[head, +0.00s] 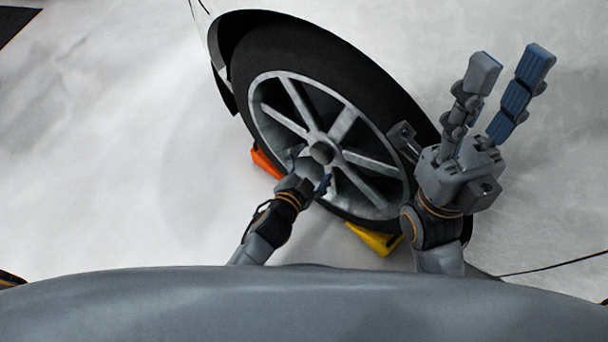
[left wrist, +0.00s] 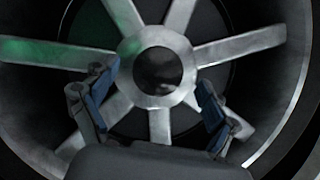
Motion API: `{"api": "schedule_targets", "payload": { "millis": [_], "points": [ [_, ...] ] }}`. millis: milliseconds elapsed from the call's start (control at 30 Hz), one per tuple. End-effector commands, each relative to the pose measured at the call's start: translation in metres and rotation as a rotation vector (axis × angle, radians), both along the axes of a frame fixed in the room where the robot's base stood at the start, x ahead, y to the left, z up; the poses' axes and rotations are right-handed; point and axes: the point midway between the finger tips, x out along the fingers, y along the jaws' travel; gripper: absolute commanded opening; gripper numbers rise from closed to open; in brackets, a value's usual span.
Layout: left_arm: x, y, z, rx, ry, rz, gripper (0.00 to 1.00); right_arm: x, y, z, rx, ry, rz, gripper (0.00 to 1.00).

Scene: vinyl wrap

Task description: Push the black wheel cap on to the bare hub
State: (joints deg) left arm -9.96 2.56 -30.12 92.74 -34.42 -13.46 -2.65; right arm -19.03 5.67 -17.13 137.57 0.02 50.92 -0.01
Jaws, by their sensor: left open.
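A wheel with a black tyre (head: 262,62) and grey spokes (head: 342,122) stands in the middle of the head view. At its centre is a dark round disc (head: 322,152), which in the left wrist view (left wrist: 158,72) sits inside a bright metal ring. I cannot tell whether it is the black cap or the hub's dark recess. My left gripper (head: 312,168) is open just in front of the hub, its fingers apart on either side of the centre in the left wrist view (left wrist: 158,76). No object shows between them. My right gripper (head: 511,62) is open and empty, right of the wheel.
An orange wedge (head: 265,162) lies at the tyre's lower left and a yellow wedge (head: 374,238) at its lower edge. A pale body panel surrounds the wheel arch.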

Motion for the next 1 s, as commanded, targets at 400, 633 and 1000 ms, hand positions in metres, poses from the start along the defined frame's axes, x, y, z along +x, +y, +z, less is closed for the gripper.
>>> {"api": "schedule_targets", "payload": {
  "millis": [400, 633, 1000],
  "points": [
    [-0.075, 0.031, 0.027, -0.001, 0.003, 0.0, 0.87, -0.001, 0.0, 0.0, 0.001, -0.002, 0.001, 0.4],
    [-0.09, 0.038, 0.034, 0.0, 0.0, -0.001, 0.87, -0.001, 0.0, 0.0, 0.001, -0.002, 0.001, 0.4],
    [-0.091, 0.038, 0.034, 0.0, 0.0, -0.001, 0.87, -0.001, 0.0, 0.0, 0.002, -0.002, 0.001, 0.4]
  ]
}}
